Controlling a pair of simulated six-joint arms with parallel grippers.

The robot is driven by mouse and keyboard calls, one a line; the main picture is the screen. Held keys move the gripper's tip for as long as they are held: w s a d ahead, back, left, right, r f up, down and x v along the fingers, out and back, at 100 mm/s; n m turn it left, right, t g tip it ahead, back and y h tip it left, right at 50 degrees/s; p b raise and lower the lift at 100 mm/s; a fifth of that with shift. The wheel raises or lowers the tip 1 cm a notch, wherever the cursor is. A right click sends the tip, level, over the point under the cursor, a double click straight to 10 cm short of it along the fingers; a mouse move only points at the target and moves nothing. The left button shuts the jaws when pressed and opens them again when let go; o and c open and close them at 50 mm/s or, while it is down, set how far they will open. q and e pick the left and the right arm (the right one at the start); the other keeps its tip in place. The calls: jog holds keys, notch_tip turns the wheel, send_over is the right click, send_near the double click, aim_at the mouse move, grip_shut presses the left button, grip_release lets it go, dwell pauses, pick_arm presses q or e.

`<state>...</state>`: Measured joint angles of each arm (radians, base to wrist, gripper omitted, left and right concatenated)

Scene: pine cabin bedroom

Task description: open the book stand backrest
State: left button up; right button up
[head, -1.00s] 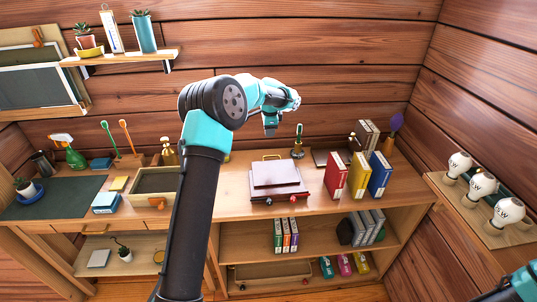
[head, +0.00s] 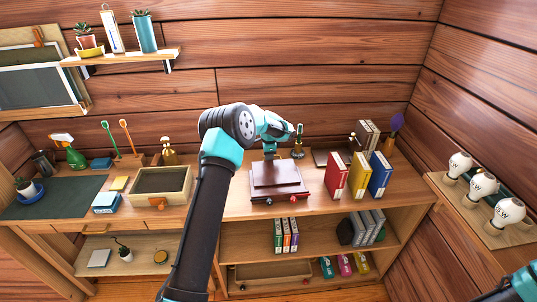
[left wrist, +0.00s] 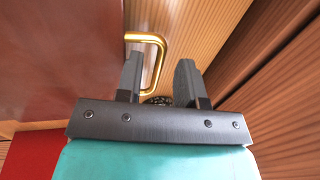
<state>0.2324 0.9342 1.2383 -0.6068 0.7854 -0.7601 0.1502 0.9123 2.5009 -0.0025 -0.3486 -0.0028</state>
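The book stand (head: 275,191) is dark reddish-brown and lies on the desk with its backrest panel (head: 277,178) folded flat on the base. A gold handle (left wrist: 150,37) stands at the panel's edge in the left wrist view; in the head view my gripper hides it. My left gripper (head: 269,153) is over the stand's back edge. In the left wrist view its two dark fingers (left wrist: 158,75) are apart, with the handle showing between them; I cannot tell whether they touch it. The right gripper is out of view; only a teal part of my right arm shows at the bottom right.
Red (head: 336,176), yellow (head: 359,175) and blue (head: 380,175) books stand just right of the stand. A small bottle-like item (head: 298,146) is behind it. An open wooden box (head: 160,185) is to the left. Bulb-shaped items (head: 483,186) stand on the right shelf.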

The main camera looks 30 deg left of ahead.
pick_arm(q)
jog(key=shift+f, duration=0.2)
jog(key=shift+c, duration=0.2)
grip_shut()
